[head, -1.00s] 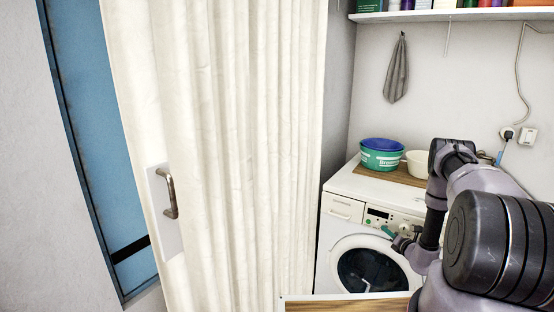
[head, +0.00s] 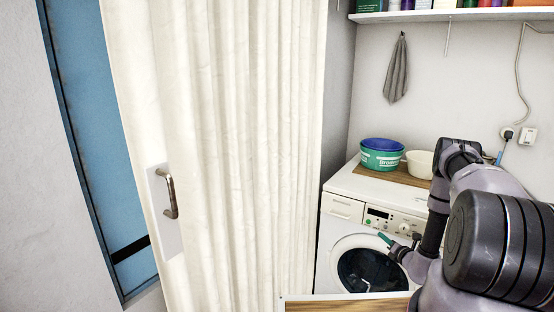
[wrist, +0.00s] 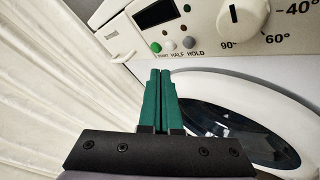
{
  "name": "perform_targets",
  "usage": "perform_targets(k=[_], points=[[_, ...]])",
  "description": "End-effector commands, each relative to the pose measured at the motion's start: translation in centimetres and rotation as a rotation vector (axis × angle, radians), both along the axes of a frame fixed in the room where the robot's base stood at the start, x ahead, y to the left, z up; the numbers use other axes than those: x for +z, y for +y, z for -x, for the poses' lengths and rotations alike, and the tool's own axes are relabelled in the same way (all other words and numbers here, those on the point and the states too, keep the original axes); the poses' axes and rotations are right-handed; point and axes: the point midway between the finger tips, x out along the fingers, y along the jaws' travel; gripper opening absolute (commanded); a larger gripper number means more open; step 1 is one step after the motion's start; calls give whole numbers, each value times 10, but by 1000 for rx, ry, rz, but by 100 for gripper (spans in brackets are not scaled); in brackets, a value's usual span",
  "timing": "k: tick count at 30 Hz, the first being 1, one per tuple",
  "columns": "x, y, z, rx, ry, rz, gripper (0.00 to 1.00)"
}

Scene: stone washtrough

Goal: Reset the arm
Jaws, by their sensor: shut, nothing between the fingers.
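My arm reaches in from the right side of the head view, and my gripper (head: 385,239) is in front of the washing machine (head: 345,190). In the wrist view my gripper (wrist: 160,85) shows its two green fingers side by side, shut and empty. Behind them are the machine's control panel (wrist: 205,35) with buttons and a dial (wrist: 240,15), and the round door (wrist: 245,130). I cannot tell how far the fingertips are from the machine's front.
A white curtain (head: 230,150) with a handle (head: 170,193) hangs to the left. A teal tub (head: 380,158) and a cream bowl (head: 418,164) stand on a board on the machine. A grey cloth (head: 396,72) hangs below a shelf (head: 450,15). A wooden surface (head: 345,304) lies in front.

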Motion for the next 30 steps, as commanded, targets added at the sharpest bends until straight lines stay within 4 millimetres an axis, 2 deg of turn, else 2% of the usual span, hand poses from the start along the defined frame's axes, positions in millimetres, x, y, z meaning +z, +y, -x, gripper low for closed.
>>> perform_targets(k=[8, 15, 18, 20, 23, 27, 30], points=[[0, 10, 14, 0, 0, -1, 0], [1, 10, 14, 1, -1, 0, 0], [12, 14, 8, 26, -11, 8, 0], [29, 20, 0, 65, -29, 23, 0], [77, 40, -19, 180, -72, 67, 0], [163, 83, -35, 403, -147, 170, 0], [222, 115, -34, 558, -200, 258, 0]])
